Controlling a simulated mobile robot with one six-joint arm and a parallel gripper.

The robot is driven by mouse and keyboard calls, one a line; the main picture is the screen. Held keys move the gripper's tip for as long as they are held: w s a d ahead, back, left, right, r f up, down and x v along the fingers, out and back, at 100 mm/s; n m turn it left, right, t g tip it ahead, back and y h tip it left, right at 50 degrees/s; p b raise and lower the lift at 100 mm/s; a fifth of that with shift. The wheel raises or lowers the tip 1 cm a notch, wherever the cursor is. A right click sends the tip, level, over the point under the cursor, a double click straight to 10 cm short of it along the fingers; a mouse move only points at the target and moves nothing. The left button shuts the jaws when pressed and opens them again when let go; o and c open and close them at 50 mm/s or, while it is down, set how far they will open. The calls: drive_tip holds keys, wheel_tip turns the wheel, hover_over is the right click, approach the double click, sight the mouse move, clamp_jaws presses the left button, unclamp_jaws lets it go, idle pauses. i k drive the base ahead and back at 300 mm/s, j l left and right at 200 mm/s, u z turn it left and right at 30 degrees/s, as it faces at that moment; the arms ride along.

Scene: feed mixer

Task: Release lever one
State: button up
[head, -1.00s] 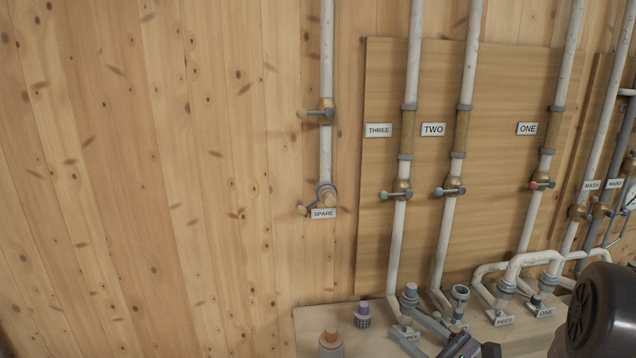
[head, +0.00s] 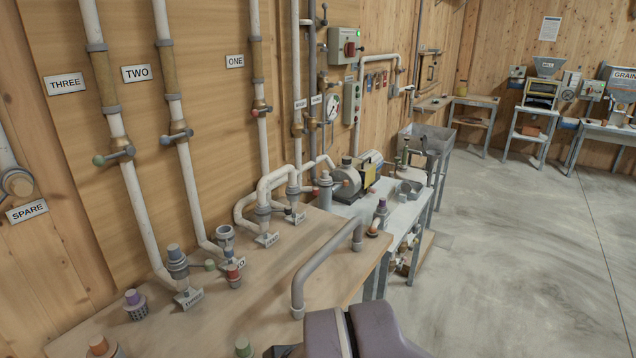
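Lever one (head: 262,111) is a small valve lever with a red knob on the white pipe beside the ONE label (head: 235,61). It lies roughly level across the pipe, and nothing touches it. My arm shows only as a dark purple-grey part at the bottom middle, well below and to the right of the lever. My gripper's fingers do not show, so I cannot see whether they hold anything.
Lever two (head: 177,136) has a blue knob and lever three (head: 115,154) a green one. A bent grey pipe (head: 326,262) rises from the bench (head: 235,313) by my arm. Pipe fittings stand on the bench. Open floor (head: 510,260) lies to the right.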

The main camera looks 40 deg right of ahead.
sight(315, 191)
drive_tip(key=z, duration=1)
drive_tip(key=i+l, duration=0.6)
drive_tip(key=i, duration=0.15)
drive_tip(key=i+l, duration=0.55)
drive_tip(key=i, duration=0.15)
drive_tip(key=i+l, duration=0.6)
drive_tip(key=i, duration=0.15)
